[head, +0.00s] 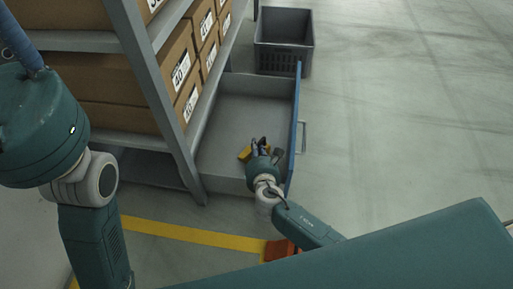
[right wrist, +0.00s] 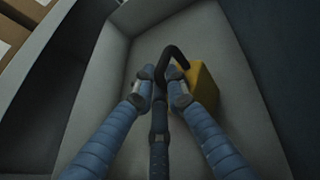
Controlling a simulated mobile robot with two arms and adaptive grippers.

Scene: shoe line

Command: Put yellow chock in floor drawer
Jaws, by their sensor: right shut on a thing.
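The yellow chock (head: 244,154) is inside the open floor drawer (head: 243,105), near its front end in the head view. In the right wrist view the chock (right wrist: 205,88) shows as a yellow block with a dark curved handle. My right gripper (head: 259,147) reaches down into the drawer. Its fingertips (right wrist: 161,86) are shut on the chock's handle, with the yellow body just to the right. I cannot tell whether the chock touches the drawer bottom. My left arm shows at the left of the head view; its gripper is out of view.
The drawer's blue side (head: 296,125) carries a handle (head: 303,137). A shelf (head: 165,85) with cardboard boxes (head: 181,75) stands to the left, above the drawer. A grey crate (head: 284,62) stands behind the drawer. A yellow line (head: 190,233) crosses the floor. The right floor is clear.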

